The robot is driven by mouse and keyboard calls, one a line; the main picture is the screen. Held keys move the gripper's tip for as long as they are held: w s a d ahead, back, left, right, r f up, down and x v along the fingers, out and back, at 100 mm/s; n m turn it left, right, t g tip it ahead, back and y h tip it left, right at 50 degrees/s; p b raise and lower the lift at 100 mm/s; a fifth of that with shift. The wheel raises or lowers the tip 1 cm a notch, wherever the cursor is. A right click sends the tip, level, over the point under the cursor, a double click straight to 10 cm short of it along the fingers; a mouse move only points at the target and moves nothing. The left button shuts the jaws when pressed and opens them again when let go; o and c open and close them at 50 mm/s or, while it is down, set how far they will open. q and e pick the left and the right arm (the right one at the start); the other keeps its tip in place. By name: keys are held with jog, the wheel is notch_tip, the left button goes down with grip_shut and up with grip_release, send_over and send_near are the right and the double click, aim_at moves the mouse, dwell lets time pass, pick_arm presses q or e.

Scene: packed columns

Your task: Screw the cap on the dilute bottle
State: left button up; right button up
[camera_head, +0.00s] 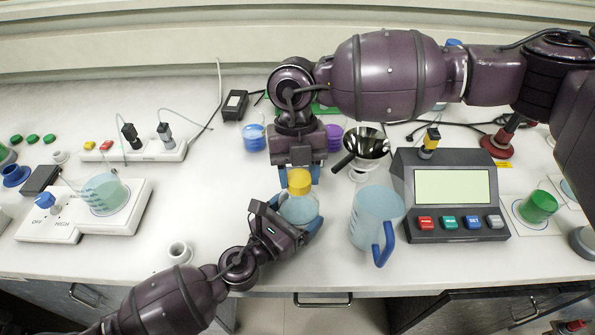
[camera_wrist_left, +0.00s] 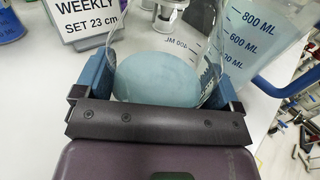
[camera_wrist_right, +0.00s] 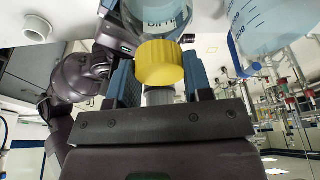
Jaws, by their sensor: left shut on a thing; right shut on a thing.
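The dilute bottle (camera_head: 299,211) is a clear rounded bottle with light blue liquid, near the front edge of the bench. My left gripper (camera_head: 290,222) is shut around its body; the left wrist view shows the bottle (camera_wrist_left: 165,75) between the blue fingers. The yellow cap (camera_head: 299,182) is at the top of the bottle. My right gripper (camera_head: 298,172) comes from above and is shut on the cap. In the right wrist view the cap (camera_wrist_right: 159,63) is between the fingers, against the bottle's neck. I cannot tell how far its thread is engaged.
A blue-handled measuring jug (camera_head: 376,215) stands close right of the bottle. A device with a screen (camera_head: 451,190) is beyond it. A metal funnel-like vessel (camera_head: 367,146) stands behind. A white hotplate (camera_head: 125,215) with a beaker is at left. The bench left of the bottle is mostly clear.

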jog(key=m+y, duration=0.1)
jog(key=m, duration=0.4)
jog(key=shift+d, duration=0.15)
jog(key=m+y, duration=0.1)
jog(key=m, duration=0.3)
jog(key=shift+t, duration=0.3)
jog(key=m+t+y, duration=0.1)
jog(key=m, duration=0.4)
jog(key=shift+s+d, duration=0.1)
jog(key=m+t, duration=0.1)
jog(key=m, duration=0.3)
jog(key=shift+m+y, duration=0.4)
jog(key=o, duration=0.9)
jog(key=shift+r, duration=0.1)
jog(key=shift+r, duration=2.15)
